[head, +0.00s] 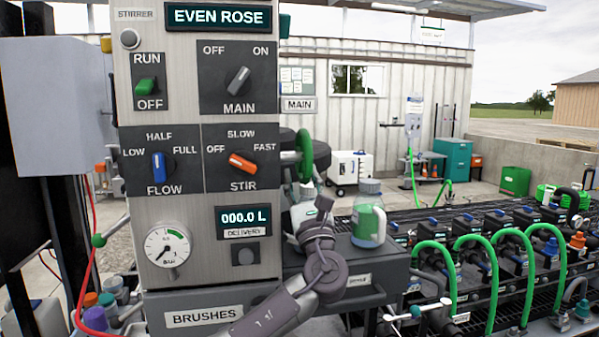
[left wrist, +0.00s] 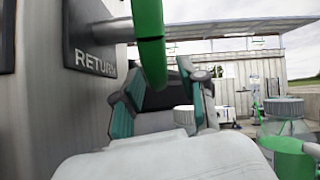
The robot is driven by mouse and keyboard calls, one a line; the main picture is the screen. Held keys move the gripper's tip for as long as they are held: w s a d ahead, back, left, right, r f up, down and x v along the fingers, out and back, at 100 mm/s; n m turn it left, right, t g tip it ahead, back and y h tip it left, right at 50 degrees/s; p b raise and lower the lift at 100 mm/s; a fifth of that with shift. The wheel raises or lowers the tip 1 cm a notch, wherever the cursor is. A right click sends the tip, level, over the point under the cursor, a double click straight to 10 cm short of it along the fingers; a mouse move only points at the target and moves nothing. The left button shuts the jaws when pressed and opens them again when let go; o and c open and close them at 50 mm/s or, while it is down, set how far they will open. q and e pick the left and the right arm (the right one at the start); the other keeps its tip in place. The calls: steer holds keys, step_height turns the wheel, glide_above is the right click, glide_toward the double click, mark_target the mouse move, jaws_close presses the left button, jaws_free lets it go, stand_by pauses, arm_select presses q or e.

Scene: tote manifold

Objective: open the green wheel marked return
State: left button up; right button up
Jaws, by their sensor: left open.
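The green wheel (head: 306,155) sits on the right side of the grey control panel, seen nearly edge-on in the head view. In the left wrist view its green rim (left wrist: 150,45) hangs down close in front of the camera, beside a plate marked RETURN (left wrist: 96,60). My left gripper (head: 311,203) is just below the wheel in the head view. In the left wrist view its open fingers (left wrist: 160,98) lie around the rim's lower end; whether they touch it I cannot tell. The wheel's hub is hidden. My right gripper is not in view.
The control panel (head: 205,115) stands close on the left. A clear jar with green contents (head: 369,222) stands on a grey box (head: 350,262) right of my left gripper. Green hoses (head: 480,245) and black valves fill the bench at right. The paved yard behind is partly free.

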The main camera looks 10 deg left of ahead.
arm_select(q)
steer(key=v, duration=0.9)
steer(key=shift+s+f, duration=0.2)
steer(key=shift+s, duration=0.05)
